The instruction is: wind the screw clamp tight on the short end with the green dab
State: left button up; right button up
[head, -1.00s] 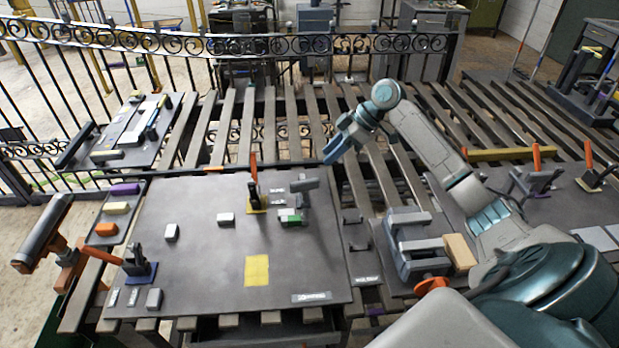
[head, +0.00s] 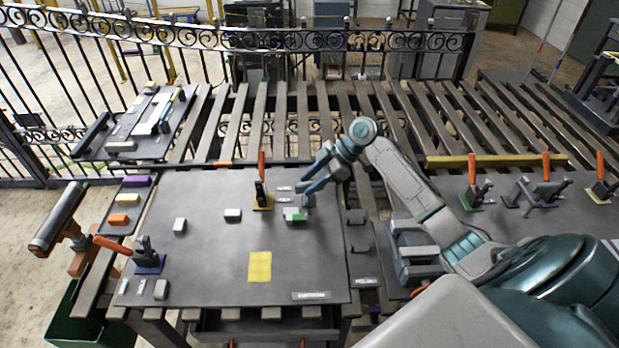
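A small grey piece with a green dab (head: 296,216) lies on the dark bench plate (head: 205,270), right of the plate's middle near its back. My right gripper (head: 306,186) is just above and behind this piece, pointing down and left. Its fingers cover the spot where a grey upright thing, perhaps the screw clamp, stood earlier. I cannot tell whether the fingers touch or hold it. A dark toggle clamp with an orange handle (head: 261,174) stands on a yellow base left of the gripper. My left gripper is out of view.
Another toggle clamp (head: 149,259) stands on a blue base at front left. A coloured block tray (head: 122,215) is at left. A grey fixture (head: 412,240) sits right, partly behind my arm.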

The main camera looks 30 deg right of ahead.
jog(key=shift+a+f, duration=0.15)
jog(key=shift+a, duration=0.1)
jog(key=shift+w+f, duration=0.1)
jog(key=shift+f, duration=0.05)
jog(key=shift+c, duration=0.2)
grip_shut()
jog(key=shift+m, duration=0.3)
